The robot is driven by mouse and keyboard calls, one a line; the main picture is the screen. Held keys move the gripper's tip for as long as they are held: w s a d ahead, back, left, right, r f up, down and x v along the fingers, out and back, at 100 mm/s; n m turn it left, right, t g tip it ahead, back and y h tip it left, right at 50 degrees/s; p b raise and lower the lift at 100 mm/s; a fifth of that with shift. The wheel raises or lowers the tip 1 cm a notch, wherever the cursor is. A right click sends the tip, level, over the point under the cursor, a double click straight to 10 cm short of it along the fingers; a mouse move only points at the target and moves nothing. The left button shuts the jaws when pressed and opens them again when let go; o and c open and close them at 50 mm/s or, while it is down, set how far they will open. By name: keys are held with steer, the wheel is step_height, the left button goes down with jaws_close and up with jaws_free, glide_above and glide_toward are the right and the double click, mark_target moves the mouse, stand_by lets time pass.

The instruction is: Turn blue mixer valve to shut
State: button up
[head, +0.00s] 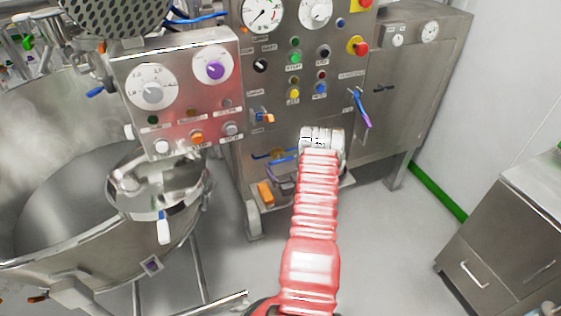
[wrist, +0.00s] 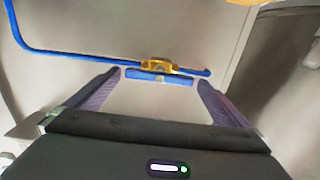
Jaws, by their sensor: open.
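The blue mixer valve shows in the wrist view as a brass-yellow body with a flat blue handle (wrist: 160,77). The handle lies nearly along the blue pipe (wrist: 75,57) it sits on. In the head view, a blue and yellow fitting (head: 279,158) low on the steel cabinet appears to be this valve, partly hidden by my arm. My gripper (wrist: 160,82) is open, with its two purple-grey fingers on either side of the handle's ends. Nothing is held. I cannot tell whether the fingertips touch the handle.
A steel control cabinet (head: 270,95) with gauges and buttons stands behind the arm. Another blue-purple lever (head: 361,108) is on its right side. A large steel bowl (head: 60,170) fills the left. A drawer unit (head: 510,225) stands at right, with clear floor before it.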

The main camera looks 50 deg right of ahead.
mark_target(280, 158)
steer(key=shift+x, duration=1.45)
steer(key=c, duration=0.9)
steer(key=shift+a, duration=0.2)
steer(key=shift+c, duration=0.2)
